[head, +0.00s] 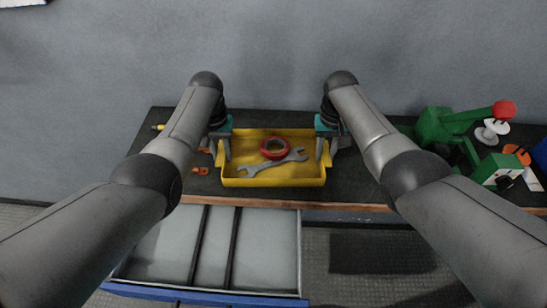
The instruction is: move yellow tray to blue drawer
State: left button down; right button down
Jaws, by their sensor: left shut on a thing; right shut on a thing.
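The yellow tray (274,183) is on or just above the dark workbench, near its front edge; I cannot tell if it touches the top. A grey wrench (272,166) and a red ring (268,150) lie in it. My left gripper (224,153) is shut on the tray's left side wall. My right gripper (323,152) is shut on its right side wall. The blue drawer (212,297) is pulled open below the bench, to the lower left of the tray. Its grey inside has dark dividers and looks empty; my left arm hides part of it.
The workbench (360,190) has a wooden front edge. A green machine with a red knob (503,110) and white spools (490,133) stand at the right. Orange-handled tools (200,171) lie left of the tray. A grey wall (270,55) is behind.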

pick_arm(q)
jog(key=shift+r, duration=0.15)
pick_arm(e)
jog(key=shift+r, duration=0.2)
